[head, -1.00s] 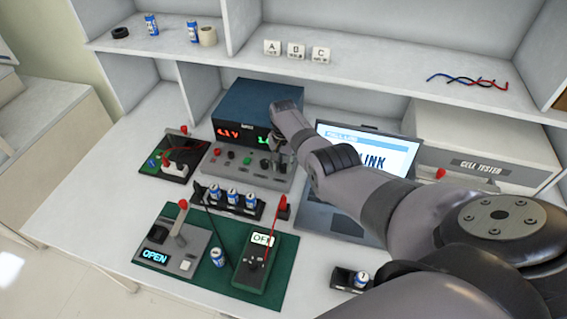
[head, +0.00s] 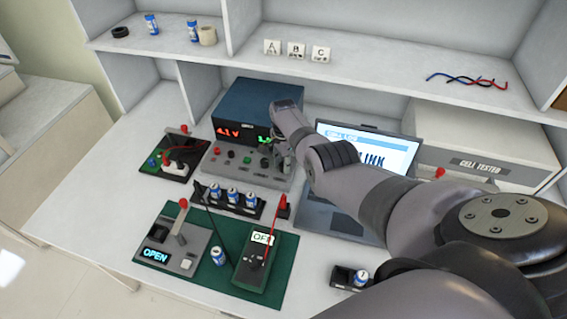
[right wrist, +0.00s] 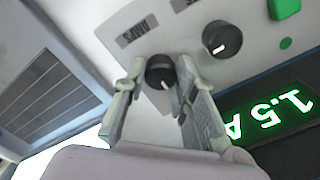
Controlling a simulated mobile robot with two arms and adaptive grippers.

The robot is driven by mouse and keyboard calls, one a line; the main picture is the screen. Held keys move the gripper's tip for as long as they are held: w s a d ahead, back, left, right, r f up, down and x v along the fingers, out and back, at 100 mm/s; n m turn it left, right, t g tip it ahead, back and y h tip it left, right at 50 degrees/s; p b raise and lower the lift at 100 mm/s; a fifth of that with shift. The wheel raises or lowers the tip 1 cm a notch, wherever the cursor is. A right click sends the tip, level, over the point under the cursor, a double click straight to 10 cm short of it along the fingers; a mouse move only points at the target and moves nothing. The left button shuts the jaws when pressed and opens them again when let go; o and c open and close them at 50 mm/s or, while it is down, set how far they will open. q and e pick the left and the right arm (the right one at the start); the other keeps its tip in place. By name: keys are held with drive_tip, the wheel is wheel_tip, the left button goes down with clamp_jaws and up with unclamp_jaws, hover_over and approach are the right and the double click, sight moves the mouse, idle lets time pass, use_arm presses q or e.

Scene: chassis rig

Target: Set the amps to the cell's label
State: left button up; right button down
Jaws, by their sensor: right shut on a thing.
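My right gripper (right wrist: 162,78) is shut on the black AMPS knob (right wrist: 158,68), one finger on each side, in the right wrist view. The knob's white pointer line shows between the fingers. The green display (right wrist: 272,112) beside it reads 1.5 A, upside down in this view. In the head view the blue power supply (head: 262,98) has a red 4.1 V readout (head: 228,132); my right gripper (head: 281,153) is at the right end of its front panel and hides the knob. Blue-and-white cells (head: 233,196) stand in a black holder; their labels are too small to read.
A second black knob (right wrist: 221,39) sits close beside the gripper. A green mat (head: 208,277) in front carries a lever box (head: 170,243), a multimeter (head: 266,265) and a loose cell (head: 218,256). A laptop (head: 372,150) stands right of the supply, partly behind my arm.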

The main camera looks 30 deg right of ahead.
drive_tip(key=shift+w, duration=0.1)
drive_tip(key=c, duration=1.3)
unclamp_jaws()
drive_tip(key=shift+r, duration=0.1)
wheel_tip(320, 180, up, 12)
